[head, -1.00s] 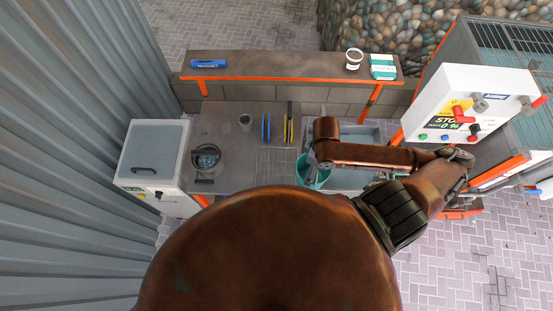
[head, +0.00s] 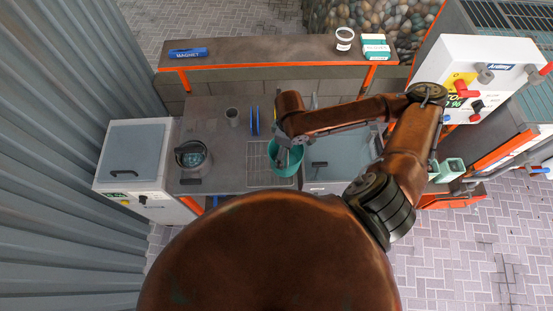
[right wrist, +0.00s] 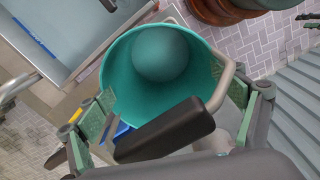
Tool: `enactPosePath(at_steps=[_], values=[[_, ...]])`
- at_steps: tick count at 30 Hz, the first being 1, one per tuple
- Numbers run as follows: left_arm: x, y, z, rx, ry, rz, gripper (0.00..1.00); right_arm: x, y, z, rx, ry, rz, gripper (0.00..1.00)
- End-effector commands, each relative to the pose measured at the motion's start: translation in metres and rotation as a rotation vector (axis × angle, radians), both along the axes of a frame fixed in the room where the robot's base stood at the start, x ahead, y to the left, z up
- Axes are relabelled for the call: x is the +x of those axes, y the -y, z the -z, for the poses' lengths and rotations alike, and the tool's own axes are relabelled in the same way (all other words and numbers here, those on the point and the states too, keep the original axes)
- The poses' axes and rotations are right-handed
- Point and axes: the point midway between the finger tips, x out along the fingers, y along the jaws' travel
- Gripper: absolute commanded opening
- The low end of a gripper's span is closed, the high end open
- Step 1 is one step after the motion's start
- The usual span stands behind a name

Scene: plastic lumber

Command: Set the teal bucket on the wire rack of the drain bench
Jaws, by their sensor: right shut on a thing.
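The teal bucket (head: 286,164) hangs under my right gripper (head: 287,147) in the head view, over the right part of the wire rack (head: 258,177). I cannot tell whether its base touches the rack. In the right wrist view the bucket (right wrist: 122,75) shows its open mouth and a darker round bottom. My right gripper (right wrist: 172,118) is shut on its handle, whose black grip (right wrist: 165,130) lies across the near rim. The rack is set in the grey drain bench (head: 215,125), and the bucket hides its right side. My left gripper is not in view.
A sink basin (head: 345,150) lies right of the rack. A glass-like pot (head: 192,157), a grey cup (head: 232,117) and blue upright tools (head: 254,121) stand on the bench's left half. A shelf (head: 270,50) runs behind. A white control box (head: 475,80) stands at right.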

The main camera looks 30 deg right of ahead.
Motion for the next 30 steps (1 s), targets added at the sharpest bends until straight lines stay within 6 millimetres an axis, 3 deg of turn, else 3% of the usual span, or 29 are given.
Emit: enactPosePath(at_steps=[7,14,21,30], values=[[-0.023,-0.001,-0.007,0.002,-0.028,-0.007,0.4,0.027,-0.014,0.038,-0.001,-0.007,0.001,0.29],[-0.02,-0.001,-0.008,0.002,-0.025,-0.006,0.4,0.037,-0.018,0.051,-0.001,-0.005,0.002,0.29],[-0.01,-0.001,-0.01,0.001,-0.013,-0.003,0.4,0.038,-0.018,0.082,-0.002,-0.007,0.001,0.29],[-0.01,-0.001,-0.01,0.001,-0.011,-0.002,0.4,0.038,-0.018,0.084,-0.001,-0.005,0.0,0.29]])
